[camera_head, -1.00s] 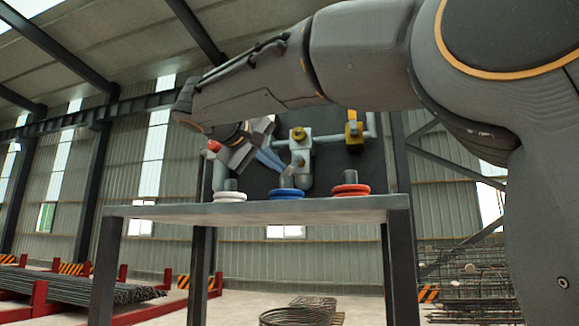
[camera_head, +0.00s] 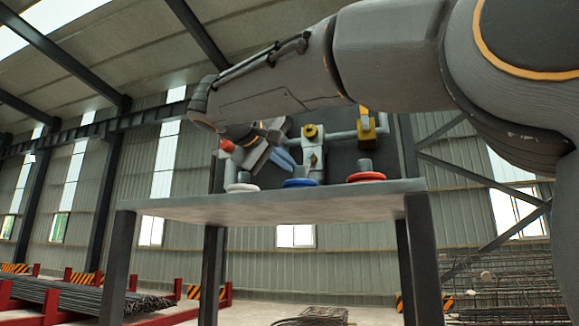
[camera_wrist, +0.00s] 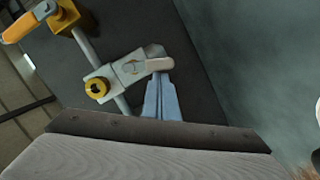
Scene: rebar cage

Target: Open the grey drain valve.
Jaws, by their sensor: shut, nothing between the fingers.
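The grey valve body (camera_head: 313,156) is on a pipe on the dark panel, with a round yellow knob (camera_head: 310,131) at its top. In the wrist view the pale grey valve body (camera_wrist: 130,68) carries a short light handle (camera_wrist: 159,64), and the yellow knob (camera_wrist: 97,88) is at its left. My gripper (camera_head: 285,160) is beside the valve, to its left. In the wrist view its blue fingers (camera_wrist: 161,85) are shut together, empty, with tips at the handle's lower edge. I cannot tell whether they touch it.
A yellow-handled valve (camera_head: 366,124) is on the panel at right; a red handle (camera_head: 227,146) is at left. White (camera_head: 242,187), blue (camera_head: 300,182) and red (camera_head: 366,176) discs stand on the grey table (camera_head: 270,205) below. Rebar stacks (camera_head: 75,294) lie behind.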

